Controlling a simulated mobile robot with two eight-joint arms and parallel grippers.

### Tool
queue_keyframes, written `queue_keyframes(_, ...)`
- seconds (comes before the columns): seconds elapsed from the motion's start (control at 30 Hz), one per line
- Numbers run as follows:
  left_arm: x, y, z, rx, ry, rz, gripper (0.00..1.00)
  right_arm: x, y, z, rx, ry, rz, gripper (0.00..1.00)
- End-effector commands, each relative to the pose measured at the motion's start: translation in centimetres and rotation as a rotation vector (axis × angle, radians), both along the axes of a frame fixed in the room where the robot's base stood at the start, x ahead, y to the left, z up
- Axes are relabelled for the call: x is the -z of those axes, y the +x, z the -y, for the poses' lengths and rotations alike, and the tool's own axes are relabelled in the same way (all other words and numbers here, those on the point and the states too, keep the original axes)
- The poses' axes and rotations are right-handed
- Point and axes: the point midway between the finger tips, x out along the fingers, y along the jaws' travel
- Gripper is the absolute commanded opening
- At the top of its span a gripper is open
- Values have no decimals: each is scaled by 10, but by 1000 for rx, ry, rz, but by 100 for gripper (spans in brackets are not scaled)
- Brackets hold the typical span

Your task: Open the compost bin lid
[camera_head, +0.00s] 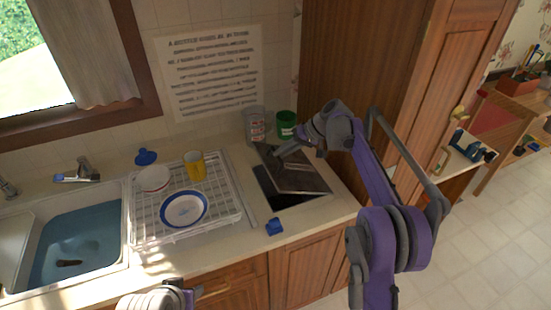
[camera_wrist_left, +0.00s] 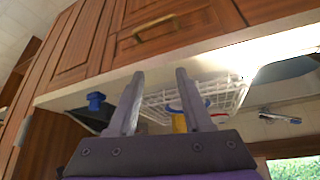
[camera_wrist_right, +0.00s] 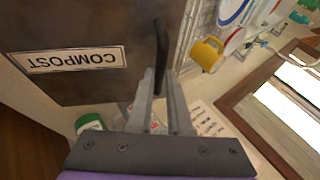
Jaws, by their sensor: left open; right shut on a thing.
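The compost bin lid (camera_head: 305,180) is a dark panel in the counter, tilted up, with the dark bin opening (camera_head: 275,190) showing at its left and front. In the right wrist view the lid (camera_wrist_right: 110,22) carries an upside-down white COMPOST label (camera_wrist_right: 70,60) and a black bar handle (camera_wrist_right: 161,45). My right gripper (camera_wrist_right: 160,78) is shut on the handle; its fingertips are small in the head view (camera_head: 274,152). My left gripper (camera_wrist_left: 156,76) is open and empty, low in front of the counter's cabinets. Its fingers are not clear in the head view.
A white dish rack (camera_head: 150,225) with a plate, a bowl and a yellow cup (camera_head: 195,168) stands left of the bin. A blue object (camera_head: 274,226) lies at the counter's front edge. A green can (camera_head: 286,124) and a clear container (camera_head: 255,125) stand behind the lid.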

Motion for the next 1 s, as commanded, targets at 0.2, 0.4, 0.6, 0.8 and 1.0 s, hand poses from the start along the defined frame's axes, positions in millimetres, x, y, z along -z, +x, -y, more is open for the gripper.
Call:
queue_keyframes(0.2,-11,7,0,0,0,14,50,-17,7,17,3,35,-8,0)
queue_keyframes(0.4,-14,9,0,0,0,18,50,-20,8,24,2,34,-10,0)
queue_keyframes(0.6,-14,9,0,0,0,18,50,-20,9,26,3,32,-10,0)
queue_keyframes(0.8,-14,9,0,0,0,18,50,-19,9,27,4,30,-10,0)
queue_keyframes(1.0,-17,13,2,-20,-25,12,21,-18,9,28,5,29,-11,0)
